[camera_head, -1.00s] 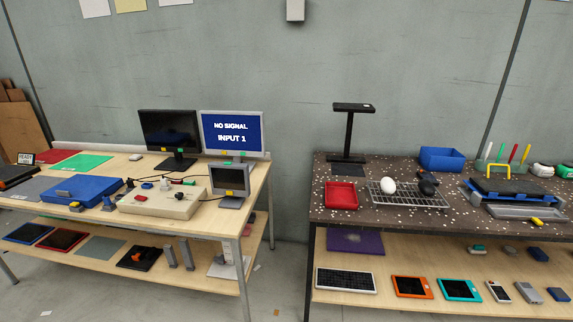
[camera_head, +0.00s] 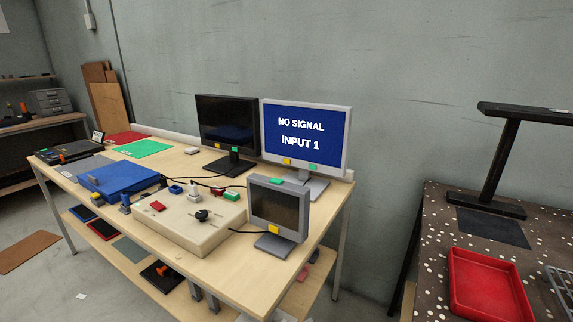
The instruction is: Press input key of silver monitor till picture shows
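The large silver monitor (camera_head: 305,141) stands at the back right of the wooden table, with a blue screen reading "NO SIGNAL INPUT 1". Its lower bezel carries a yellow key (camera_head: 287,161) and a green key (camera_head: 313,167); their labels are too small to read. A small grey monitor (camera_head: 278,207) with a dark screen stands in front of it, with a green tab on top and a yellow one below the screen. A black monitor (camera_head: 226,122) with a dark screen stands to the left. Neither of my grippers is in view.
A beige box (camera_head: 190,222) with a black knob and a blue case (camera_head: 118,179) lie on the wooden table (camera_head: 240,268). Cables run behind the box. A speckled dark bench (camera_head: 443,231) with a red tray (camera_head: 489,287) stands at right, across a floor gap.

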